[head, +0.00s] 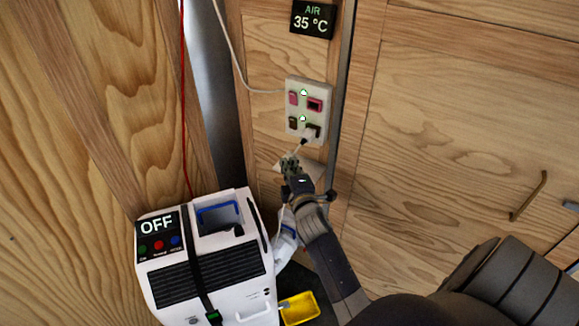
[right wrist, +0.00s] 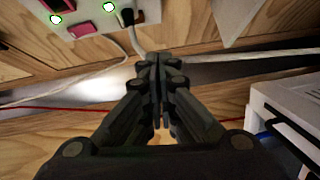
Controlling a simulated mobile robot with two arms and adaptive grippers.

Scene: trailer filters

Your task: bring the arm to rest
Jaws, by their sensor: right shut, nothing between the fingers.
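My right arm reaches up from the lower right in the head view. My right gripper (head: 291,168) is shut and empty, just below the white wall socket panel (head: 307,94). In the right wrist view the fingers of the right gripper (right wrist: 158,65) are closed together with nothing between them. The panel (right wrist: 82,16) shows at the top left there, apart from the fingers. A plug (head: 310,132) with a cord sits in the panel's lower right socket. My left gripper is not in view.
A white machine (head: 204,257) with a display reading OFF stands at lower left, a yellow tray (head: 300,308) beside it. A red cord (head: 183,90) and a pale cable (head: 232,50) hang nearby. A sign (head: 313,19) reads AIR 35 °C. Wooden cabinet fronts (head: 460,120) with a handle (head: 529,196) fill the right.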

